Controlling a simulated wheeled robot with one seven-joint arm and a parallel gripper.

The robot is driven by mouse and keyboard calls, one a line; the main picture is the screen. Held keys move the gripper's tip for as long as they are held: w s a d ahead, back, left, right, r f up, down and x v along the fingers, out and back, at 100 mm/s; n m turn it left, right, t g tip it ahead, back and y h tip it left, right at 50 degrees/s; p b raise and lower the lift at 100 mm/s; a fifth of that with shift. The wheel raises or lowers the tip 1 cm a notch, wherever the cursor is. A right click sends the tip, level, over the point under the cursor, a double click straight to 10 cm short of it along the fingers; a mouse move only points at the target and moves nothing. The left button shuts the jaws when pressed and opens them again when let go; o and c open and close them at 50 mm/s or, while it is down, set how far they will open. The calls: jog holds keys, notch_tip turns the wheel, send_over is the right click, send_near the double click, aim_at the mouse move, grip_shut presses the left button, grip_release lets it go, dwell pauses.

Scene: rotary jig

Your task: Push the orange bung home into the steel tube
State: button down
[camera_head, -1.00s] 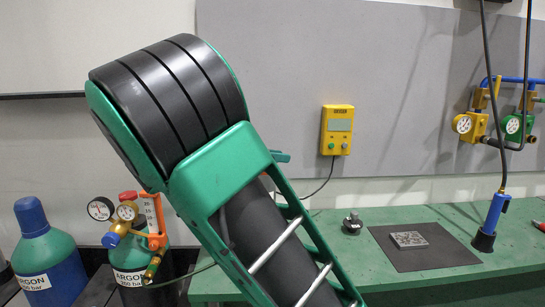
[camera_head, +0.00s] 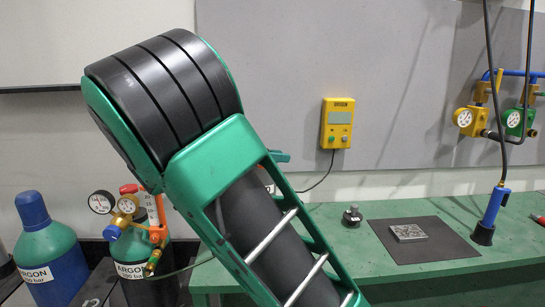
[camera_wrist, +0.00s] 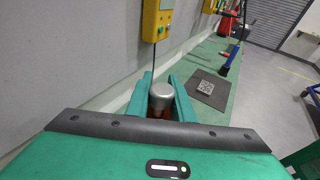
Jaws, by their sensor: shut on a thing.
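In the wrist view the two green fingers of my gripper (camera_wrist: 161,98) stand on either side of a small assembly. A grey metal cylinder with a rounded end, seemingly the steel tube (camera_wrist: 161,91), shows between the fingertips. An orange-brown piece, seemingly the orange bung (camera_wrist: 159,113), shows just below it, nearer my palm, and my gripper is shut on it. The palm edge hides its lower part. I cannot tell how deep the bung sits in the tube.
A green bench (camera_head: 370,262) carries a dark mat (camera_head: 440,250) with a patterned plate (camera_head: 408,232), and a blue-handled tool (camera_head: 493,210). A yellow control box (camera_head: 337,123) hangs on the wall. Argon cylinders (camera_head: 48,262) stand at left.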

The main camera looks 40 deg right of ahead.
jog(key=c, duration=1.5)
grip_release()
jog(key=shift+o, duration=0.2)
jog(key=v, duration=1)
jog(key=shift+a, duration=0.4)
jog(key=shift+w, duration=0.15)
